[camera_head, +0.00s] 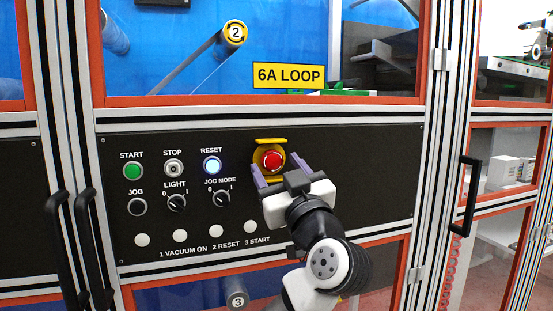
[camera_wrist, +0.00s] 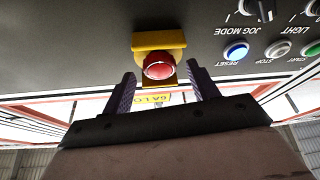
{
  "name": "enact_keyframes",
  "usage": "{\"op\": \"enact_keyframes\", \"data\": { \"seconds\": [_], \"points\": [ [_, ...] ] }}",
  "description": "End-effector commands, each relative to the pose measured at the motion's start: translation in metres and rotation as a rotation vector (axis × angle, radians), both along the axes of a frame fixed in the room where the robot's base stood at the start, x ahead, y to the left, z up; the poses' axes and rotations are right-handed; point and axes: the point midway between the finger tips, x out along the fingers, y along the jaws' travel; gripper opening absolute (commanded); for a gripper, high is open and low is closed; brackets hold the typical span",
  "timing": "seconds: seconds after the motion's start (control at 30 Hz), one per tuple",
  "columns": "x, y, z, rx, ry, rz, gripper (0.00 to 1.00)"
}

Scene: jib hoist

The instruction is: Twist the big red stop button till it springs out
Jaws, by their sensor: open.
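The big red stop button (camera_head: 272,160) sits on a yellow collar (camera_head: 271,142) on the black control panel (camera_head: 330,190). In the wrist view the red button (camera_wrist: 159,66) is ahead of and between the fingers, with the yellow collar (camera_wrist: 158,40) around it. My gripper (camera_head: 270,178) is open, with one purple finger on each side of the button. In the wrist view my gripper (camera_wrist: 160,82) shows a gap between its fingers and the button. I cannot tell whether the fingers touch the collar.
Left of the stop button are the lit RESET button (camera_head: 212,165), the STOP button (camera_head: 174,168), the green START button (camera_head: 132,171), and the JOG MODE knob (camera_head: 222,198). A black door handle (camera_head: 462,197) stands out at right. Panel right of the button is bare.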

Motion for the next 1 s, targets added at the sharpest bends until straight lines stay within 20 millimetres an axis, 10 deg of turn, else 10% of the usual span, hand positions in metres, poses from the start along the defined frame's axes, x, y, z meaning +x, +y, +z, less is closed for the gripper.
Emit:
{"op": "enact_keyframes", "data": {
  "seconds": [0.43,0.77,1.0],
  "points": [
    [0.0093,0.004,0.0037,0.0,0.0,-0.001,0.58],
    [0.0091,0.004,0.0036,0.0,0.0,0.0,0.15],
    [0.0094,0.0035,0.0011,0.017,0.008,-0.003,0.14]
  ]
}}
